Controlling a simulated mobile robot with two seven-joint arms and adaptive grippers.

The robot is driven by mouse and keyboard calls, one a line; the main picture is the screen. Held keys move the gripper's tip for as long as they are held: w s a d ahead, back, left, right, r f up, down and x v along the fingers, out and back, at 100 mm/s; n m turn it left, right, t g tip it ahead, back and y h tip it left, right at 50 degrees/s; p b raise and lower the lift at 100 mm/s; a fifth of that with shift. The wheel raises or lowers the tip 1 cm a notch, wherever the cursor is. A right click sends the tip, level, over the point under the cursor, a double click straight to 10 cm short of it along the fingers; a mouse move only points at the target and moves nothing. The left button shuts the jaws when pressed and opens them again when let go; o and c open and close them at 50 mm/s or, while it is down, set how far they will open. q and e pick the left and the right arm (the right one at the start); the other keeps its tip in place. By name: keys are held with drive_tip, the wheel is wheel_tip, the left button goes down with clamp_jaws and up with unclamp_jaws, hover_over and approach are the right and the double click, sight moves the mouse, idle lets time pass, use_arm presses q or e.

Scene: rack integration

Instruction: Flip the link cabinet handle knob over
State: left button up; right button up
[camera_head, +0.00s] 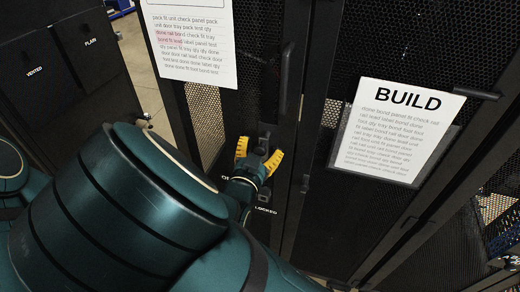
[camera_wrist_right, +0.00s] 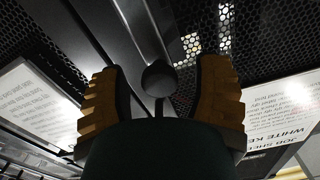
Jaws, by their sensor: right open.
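The cabinet handle knob (camera_head: 264,131) is small and dark, on the black door frame between two perforated panels. In the right wrist view a dark rounded knob (camera_wrist_right: 158,76) stands between the fingers, with a gap visible on each side. My right gripper (camera_head: 258,156) is open, its yellow-padded fingers spread at the knob. In the right wrist view the right gripper (camera_wrist_right: 160,95) shows both fingers apart. The "LOCKED" label (camera_head: 266,211) is below the gripper; another label to its left is partly hidden by my arm. My left gripper is not in view.
A BUILD sheet (camera_head: 398,130) hangs on the perforated door at right. Another printed sheet (camera_head: 192,40) hangs at upper left. Dark panels (camera_head: 65,65) marked VENTED and PLAIN stand at far left. A vertical door handle (camera_head: 289,85) is above the knob.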

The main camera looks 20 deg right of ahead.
sight(264, 141)
clamp_jaws()
drive_tip(key=x, duration=0.3)
drive_tip(key=shift+w+d, duration=0.15)
drive_tip(key=shift+w, duration=0.15)
unclamp_jaws()
drive_tip(key=v, duration=1.2)
